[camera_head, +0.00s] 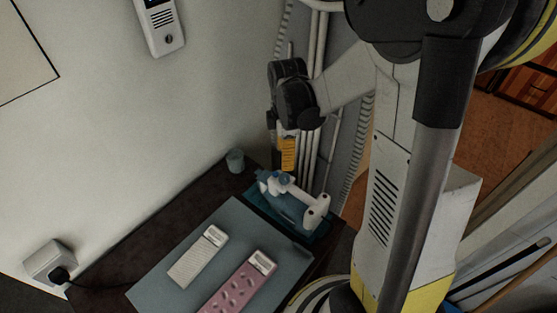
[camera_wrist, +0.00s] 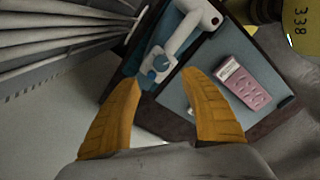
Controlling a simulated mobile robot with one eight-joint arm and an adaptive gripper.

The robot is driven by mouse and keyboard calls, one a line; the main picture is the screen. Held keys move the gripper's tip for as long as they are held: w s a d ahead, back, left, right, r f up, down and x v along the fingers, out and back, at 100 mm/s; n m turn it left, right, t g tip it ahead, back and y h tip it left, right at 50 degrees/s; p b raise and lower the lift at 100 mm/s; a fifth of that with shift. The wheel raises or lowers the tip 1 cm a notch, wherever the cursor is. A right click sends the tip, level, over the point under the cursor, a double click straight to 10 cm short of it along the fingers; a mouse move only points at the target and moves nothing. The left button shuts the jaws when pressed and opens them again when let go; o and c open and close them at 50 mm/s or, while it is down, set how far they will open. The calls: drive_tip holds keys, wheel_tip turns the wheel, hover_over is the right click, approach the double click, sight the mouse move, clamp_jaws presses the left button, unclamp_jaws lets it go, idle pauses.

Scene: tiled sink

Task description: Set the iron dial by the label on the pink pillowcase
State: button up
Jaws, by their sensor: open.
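The iron (camera_head: 290,207), blue with a white handle, rests on a teal base at the table's right end. In the wrist view the iron (camera_wrist: 181,38) lies just beyond my fingertips, with a round blue knob (camera_wrist: 160,63) on it that may be the dial. The folded pink pillowcase (camera_head: 236,286) lies on a grey-blue mat (camera_head: 150,292). Its pale label (camera_head: 262,262) is too small to read; the pillowcase also shows in the wrist view (camera_wrist: 247,84). My gripper (camera_wrist: 162,80) is open and empty; in the head view it (camera_head: 287,154) hangs above the iron.
A folded whitish cloth (camera_head: 195,264) with its own label lies left of the pillowcase. A small cup (camera_head: 235,161) stands near the wall behind the iron. A socket with a plugged cord (camera_head: 50,264) is at left. Pipes (camera_head: 315,100) rise behind my gripper.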

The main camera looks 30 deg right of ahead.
sight(285, 177)
wheel_tip(285, 177, down, 10)
drive_tip(key=b, duration=0.3)
drive_tip(key=shift+s+a+r, duration=0.1)
drive_tip(key=shift+s, duration=0.05)
drive_tip(key=shift+c, duration=0.5)
